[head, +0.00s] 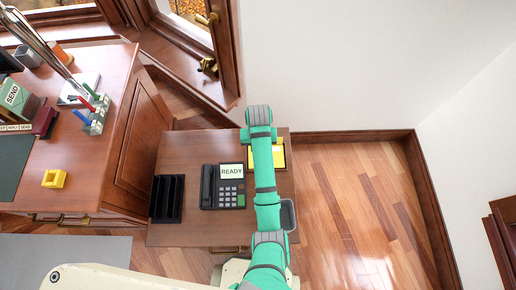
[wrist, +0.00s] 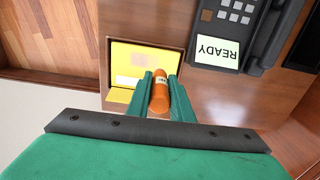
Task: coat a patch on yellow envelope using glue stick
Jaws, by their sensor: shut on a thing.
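The yellow envelope (wrist: 120,78) lies on the wooden side table, left of my gripper's tips in the wrist view. In the head view the envelope (head: 280,158) is partly hidden by my arm. My gripper (wrist: 161,76) has its green fingers shut on the orange glue stick (wrist: 159,97), which carries a small pale label. The stick points toward the envelope's right side; I cannot tell whether its tip touches the paper. In the head view the fingers and stick are hidden under my arm.
A desk phone (head: 223,188) with a READY screen stands left of the envelope in the head view. A black rack (head: 167,199) is farther left. A large desk (head: 80,160) and an open window (head: 215,50) bound the left; walls lie behind. Floor is clear at right.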

